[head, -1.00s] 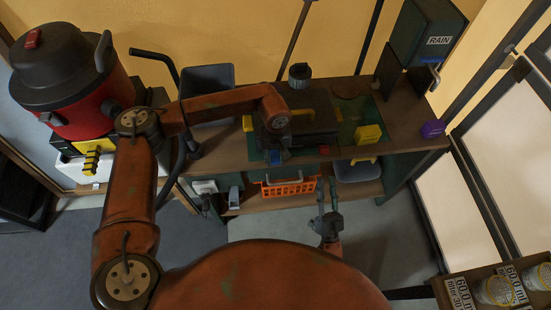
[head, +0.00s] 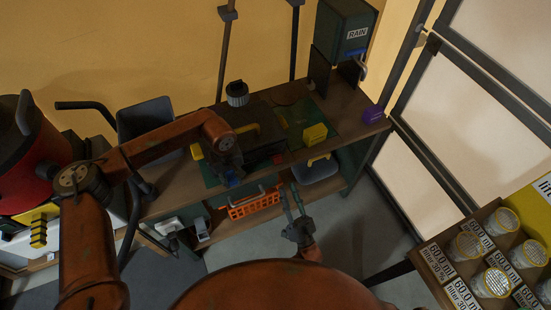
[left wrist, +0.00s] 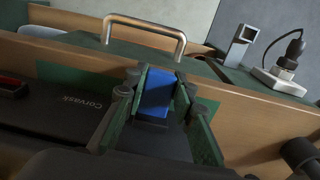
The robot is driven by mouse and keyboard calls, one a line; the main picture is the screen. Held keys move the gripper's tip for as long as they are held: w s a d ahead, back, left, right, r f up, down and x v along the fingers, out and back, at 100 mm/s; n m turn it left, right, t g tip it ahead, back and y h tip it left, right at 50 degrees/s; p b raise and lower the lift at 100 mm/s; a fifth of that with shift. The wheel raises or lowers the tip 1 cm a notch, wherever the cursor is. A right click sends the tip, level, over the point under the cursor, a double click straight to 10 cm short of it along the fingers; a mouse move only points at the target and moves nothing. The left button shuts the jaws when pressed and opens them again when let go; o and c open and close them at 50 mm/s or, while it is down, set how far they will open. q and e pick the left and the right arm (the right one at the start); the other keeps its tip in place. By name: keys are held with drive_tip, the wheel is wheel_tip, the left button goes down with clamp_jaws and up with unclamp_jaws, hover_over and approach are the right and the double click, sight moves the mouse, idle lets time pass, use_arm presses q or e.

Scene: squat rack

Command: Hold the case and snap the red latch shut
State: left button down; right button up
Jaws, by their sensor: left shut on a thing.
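The dark case (head: 262,114) lies on the bench top, partly hidden by my left arm in the head view. Its black lid, marked "Corvass" (left wrist: 88,103), shows in the left wrist view. A red latch (left wrist: 12,88) sits on the case's front edge at the far left of that view. A blue latch (left wrist: 156,94) stands between the fingers of my left gripper (left wrist: 158,98), which is shut on it. The blue latch shows small in the head view (head: 231,180). My right gripper (head: 289,188) is open and empty, in front of the bench and apart from the case.
A yellow block (head: 315,133) lies on the green mat right of the case, and a purple box (head: 372,114) near the bench's right end. An orange basket (head: 253,204) is on the lower shelf. Jars (head: 490,282) stand on a rack at lower right.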

sight(276, 159)
drive_tip(key=shift+c, duration=0.6)
drive_tip(key=shift+a+r, duration=0.1)
drive_tip(key=shift+a, duration=0.15)
drive_tip(key=shift+c, duration=0.8)
drive_tip(key=a+n+g+y, duration=0.1)
drive_tip(key=a+r+n+g, duration=0.1)
drive_tip(key=a+n, duration=0.1)
drive_tip(key=a+r+n+g+y, duration=0.1)
drive_tip(key=g, duration=0.1)
drive_tip(key=shift+w+a+r+y, duration=0.2)
drive_tip(key=shift+w+a+y, duration=0.1)
clamp_jaws()
drive_tip(key=d+r+n+g+h, duration=0.1)
drive_tip(key=d+r+g+h, duration=0.15)
drive_tip(key=d+h, duration=0.25)
drive_tip(key=x, duration=0.6)
drive_tip(key=shift+w+a+f, duration=0.2)
drive_tip(key=shift+f, duration=0.15)
